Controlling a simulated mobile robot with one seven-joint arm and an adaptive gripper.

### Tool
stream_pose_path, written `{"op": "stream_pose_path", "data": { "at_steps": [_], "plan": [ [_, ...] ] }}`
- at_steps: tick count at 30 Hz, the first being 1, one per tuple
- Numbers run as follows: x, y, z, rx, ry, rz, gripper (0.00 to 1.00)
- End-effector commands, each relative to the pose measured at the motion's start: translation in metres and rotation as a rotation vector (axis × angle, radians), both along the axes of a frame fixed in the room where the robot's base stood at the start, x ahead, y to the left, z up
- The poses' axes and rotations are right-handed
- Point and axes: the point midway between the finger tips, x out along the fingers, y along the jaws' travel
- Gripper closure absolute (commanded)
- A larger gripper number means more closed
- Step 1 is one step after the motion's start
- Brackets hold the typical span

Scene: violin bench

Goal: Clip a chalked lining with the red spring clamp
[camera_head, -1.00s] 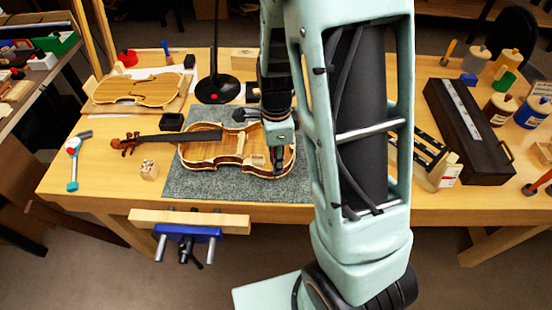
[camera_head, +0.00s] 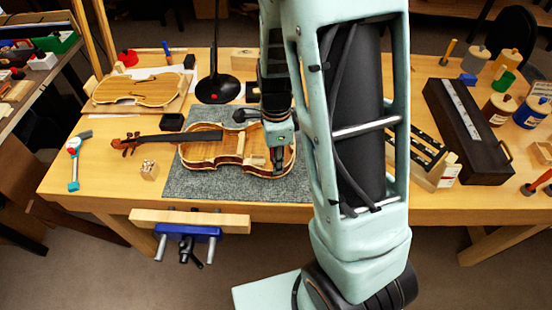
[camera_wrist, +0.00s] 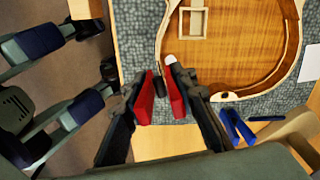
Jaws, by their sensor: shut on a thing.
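The open violin body (camera_head: 215,152) lies on a grey mat with its neck to the left; its bare inside and rim linings also show in the wrist view (camera_wrist: 245,45). My gripper (camera_head: 278,160) is over the right end of the body. In the wrist view my gripper (camera_wrist: 158,92) is shut on the red spring clamp (camera_wrist: 176,95), whose two red handles show between my fingers. The clamp is close to the rim; I cannot tell whether it touches. A white spot shows at its front, and I cannot tell if it is chalk. My arm hides part of the body.
A blue clamp (camera_wrist: 232,126) lies on the mat right of my fingers. A small wooden block with holes (camera_head: 149,170) stands left of the mat (camera_head: 190,188). A lamp (camera_head: 215,88) and a violin plate (camera_head: 140,90) are behind. A blue vise (camera_head: 188,232) is on the front edge.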

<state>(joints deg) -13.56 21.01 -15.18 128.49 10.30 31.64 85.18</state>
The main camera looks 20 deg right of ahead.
Motion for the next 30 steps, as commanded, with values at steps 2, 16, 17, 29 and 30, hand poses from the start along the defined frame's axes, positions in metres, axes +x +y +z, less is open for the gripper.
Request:
{"op": "stream_pose_path", "data": {
  "at_steps": [2, 16, 17, 29, 30],
  "plan": [
    [0.000, 0.000, 0.000, 0.000, 0.000, 0.000, 0.94],
    [0.000, 0.000, -0.012, 0.000, 0.000, 0.000, 0.94],
    [0.000, 0.000, -0.012, 0.000, 0.000, 0.000, 0.94],
    [0.000, 0.000, -0.022, 0.000, -0.001, 0.000, 0.94],
    [0.000, 0.000, -0.023, 0.000, -0.001, 0.000, 0.94]
  ]
}}
